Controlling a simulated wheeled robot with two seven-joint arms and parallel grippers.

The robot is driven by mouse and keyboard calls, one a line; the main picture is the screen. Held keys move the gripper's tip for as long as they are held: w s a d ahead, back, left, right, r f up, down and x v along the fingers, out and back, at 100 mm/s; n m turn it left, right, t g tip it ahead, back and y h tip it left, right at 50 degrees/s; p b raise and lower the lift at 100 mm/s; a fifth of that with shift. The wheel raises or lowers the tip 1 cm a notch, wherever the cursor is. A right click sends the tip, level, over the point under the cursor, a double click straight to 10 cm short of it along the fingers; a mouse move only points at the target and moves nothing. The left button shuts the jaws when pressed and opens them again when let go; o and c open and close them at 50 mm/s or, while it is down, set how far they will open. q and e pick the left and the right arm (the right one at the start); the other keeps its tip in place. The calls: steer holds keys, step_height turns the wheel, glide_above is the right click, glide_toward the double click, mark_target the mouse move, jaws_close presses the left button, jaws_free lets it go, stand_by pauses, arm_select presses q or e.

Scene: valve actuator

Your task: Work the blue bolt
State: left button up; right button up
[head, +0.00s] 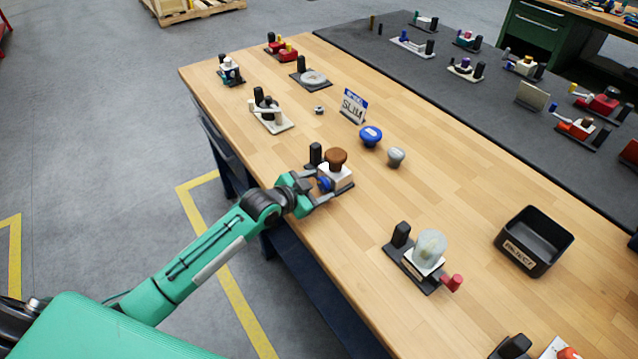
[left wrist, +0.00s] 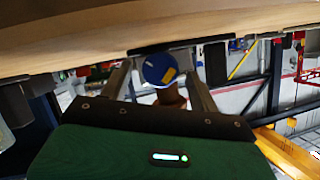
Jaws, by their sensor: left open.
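The blue bolt (head: 325,184) sticks out from the near side of a white block (head: 338,174) on a dark base plate. A brown mushroom knob (head: 336,158) tops the block and a black post stands beside it. My left gripper (head: 319,188) is at this fixture, its fingers around the bolt's end. In the left wrist view the bolt's round blue end (left wrist: 160,70), with a yellow mark, lies between the two spread fingers. The fingers show gaps to the bolt. The brown knob shows partly behind it. My right gripper is not in view.
A fixture with a pale dome and red knob (head: 452,283) stands to the right, near a black bin (head: 534,241). A loose blue knob (head: 371,136), a grey knob (head: 396,157) and a sign (head: 353,106) stand behind. Bare wood lies between them.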

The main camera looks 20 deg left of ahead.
arm_select(q)
steer(key=shift+w+d+f, duration=0.15)
steer(key=shift+w+d, duration=0.05)
steer(key=shift+w, duration=0.2)
steer(key=c, duration=1)
